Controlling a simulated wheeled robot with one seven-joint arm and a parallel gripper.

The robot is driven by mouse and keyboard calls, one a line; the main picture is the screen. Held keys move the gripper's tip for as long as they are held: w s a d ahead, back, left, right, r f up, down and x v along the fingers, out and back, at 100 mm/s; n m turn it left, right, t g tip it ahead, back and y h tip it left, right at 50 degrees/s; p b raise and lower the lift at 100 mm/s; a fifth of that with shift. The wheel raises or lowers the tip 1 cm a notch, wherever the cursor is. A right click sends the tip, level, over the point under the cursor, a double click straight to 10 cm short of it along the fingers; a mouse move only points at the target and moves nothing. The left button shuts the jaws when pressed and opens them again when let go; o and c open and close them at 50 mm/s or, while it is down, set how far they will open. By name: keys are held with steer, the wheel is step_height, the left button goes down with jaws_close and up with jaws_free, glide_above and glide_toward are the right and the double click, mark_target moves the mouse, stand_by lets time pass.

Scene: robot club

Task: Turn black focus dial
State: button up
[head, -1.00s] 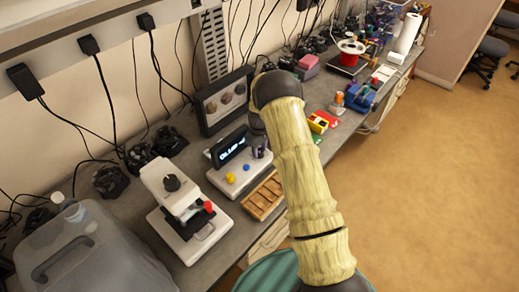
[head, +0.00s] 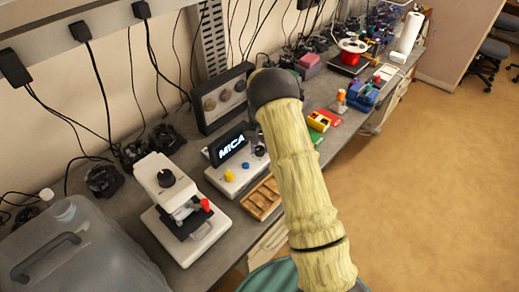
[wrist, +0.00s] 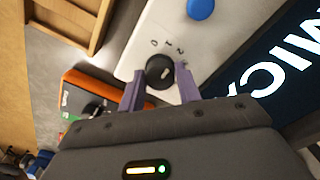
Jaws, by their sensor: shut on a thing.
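The black focus dial (wrist: 158,66) sits on the white device with the display, beside small printed marks, in the wrist view. My gripper (wrist: 161,80) has its two purple fingers on either side of the dial, shut on it. A pale pointer mark shows on the dial. In the head view the white device (head: 216,183) stands on the bench, and its tilted display (head: 231,146) reads "MICA". The dial itself is too small and covered by my gripper to make out there.
A yellow knob (head: 229,176) and a blue knob (head: 246,165) are on the same device. A wooden tray (head: 262,199) lies in front of it. A white microscope (head: 182,208) stands to the left, and a panel with three discs (head: 224,97) behind. An orange-edged box (wrist: 97,80) is near my fingers.

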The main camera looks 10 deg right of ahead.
mark_target(260, 148)
steer(key=shift+m+b, duration=0.35)
steer(key=shift+m, duration=1.05)
steer(key=shift+w+r, duration=0.1)
steer(key=o, duration=1)
steer(key=shift+c, duration=0.2)
step_height(260, 148, up, 17)
steer(key=b, duration=0.3)
steer(key=shift+r, duration=0.15)
